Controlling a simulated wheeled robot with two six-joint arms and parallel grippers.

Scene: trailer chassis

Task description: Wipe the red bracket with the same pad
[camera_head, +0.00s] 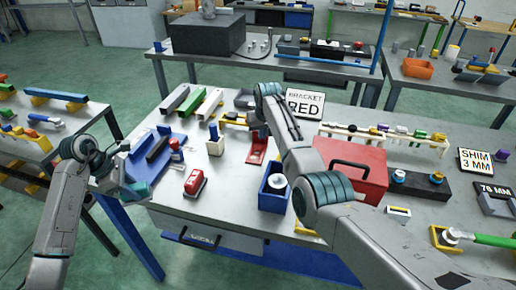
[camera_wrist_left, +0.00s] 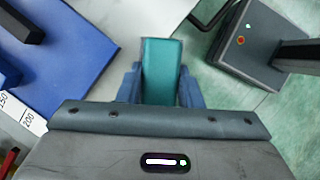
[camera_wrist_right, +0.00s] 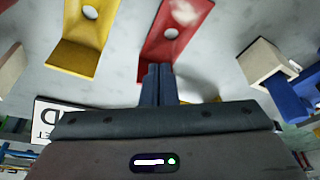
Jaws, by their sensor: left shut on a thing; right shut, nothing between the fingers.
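The red bracket (camera_head: 257,150) lies on the workbench just in front of my right gripper. In the right wrist view the red bracket (camera_wrist_right: 163,42) has a blurred whitish patch on its upper part. My right gripper (camera_wrist_right: 157,70) is shut and empty, its fingertips close to the bracket's lower end; contact is unclear. My left gripper (camera_head: 137,190) is at the bench's left edge, beside the blue board. In the left wrist view it (camera_wrist_left: 160,75) is shut on a teal block (camera_wrist_left: 161,72); I cannot tell if this is the pad.
A yellow bracket (camera_wrist_right: 82,50) lies left of the red one. The sign reading BRACKET RED (camera_head: 303,103) stands behind. A blue bin (camera_head: 272,198), red toolbox (camera_head: 350,172), red-topped block (camera_head: 195,183) and blue board (camera_head: 153,160) stand around. Some bare bench lies between the blue board and bin.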

